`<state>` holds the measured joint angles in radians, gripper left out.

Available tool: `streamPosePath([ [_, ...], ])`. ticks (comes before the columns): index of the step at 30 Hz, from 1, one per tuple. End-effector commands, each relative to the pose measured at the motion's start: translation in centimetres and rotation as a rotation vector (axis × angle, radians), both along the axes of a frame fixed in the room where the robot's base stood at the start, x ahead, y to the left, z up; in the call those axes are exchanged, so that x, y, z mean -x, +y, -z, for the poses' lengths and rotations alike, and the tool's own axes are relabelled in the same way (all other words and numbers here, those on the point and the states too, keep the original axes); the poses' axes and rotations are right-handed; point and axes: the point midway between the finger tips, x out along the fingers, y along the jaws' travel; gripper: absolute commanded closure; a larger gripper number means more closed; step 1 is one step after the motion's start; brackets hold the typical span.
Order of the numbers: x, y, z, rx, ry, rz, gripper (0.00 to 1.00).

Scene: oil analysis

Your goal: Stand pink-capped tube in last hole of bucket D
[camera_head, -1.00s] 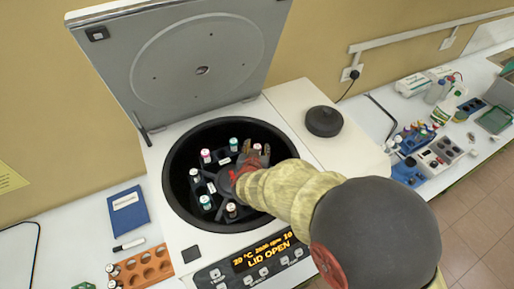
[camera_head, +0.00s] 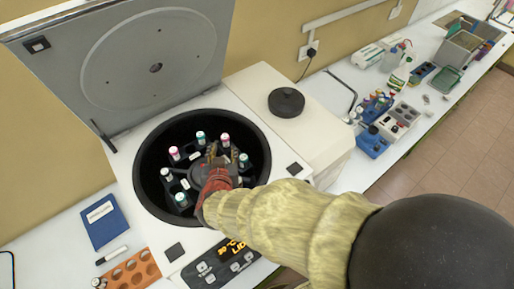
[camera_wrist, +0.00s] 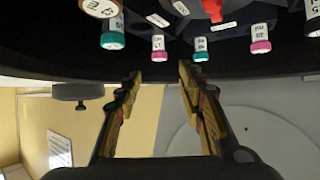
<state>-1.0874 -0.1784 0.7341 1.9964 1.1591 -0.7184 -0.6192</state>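Two pink-capped tubes stand in the centrifuge rotor: one at the back left (camera_head: 174,153) and one at the back right (camera_head: 224,139), close to my gripper (camera_head: 220,160). In the wrist view, pink caps show at the middle (camera_wrist: 158,56) and at the right (camera_wrist: 260,47). My gripper (camera_wrist: 160,76) is open, with its fingertips apart and nothing held between them. The middle pink-capped tube stands beyond the gap between the fingertips. Bucket letters are too small to read, so I cannot tell which bucket is D. My arm hides the rotor's front right.
Teal-capped tubes (camera_head: 200,135) and a white-capped tube (camera_head: 166,172) stand around the rotor. The bowl wall (camera_head: 140,182) encloses my gripper, and the raised lid (camera_head: 150,65) stands behind. An orange rack (camera_head: 130,271) sits front left. A black knob (camera_head: 286,102) lies on the right.

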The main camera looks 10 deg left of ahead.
Motion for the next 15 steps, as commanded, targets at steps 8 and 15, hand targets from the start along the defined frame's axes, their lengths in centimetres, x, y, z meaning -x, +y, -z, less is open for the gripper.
streamPosePath([
  [8, -0.3, -0.2, -0.5, -0.013, 0.006, -0.003, 0.61],
  [15, -3.3, -3.2, -6.5, -0.135, 0.090, -0.056, 0.61],
])
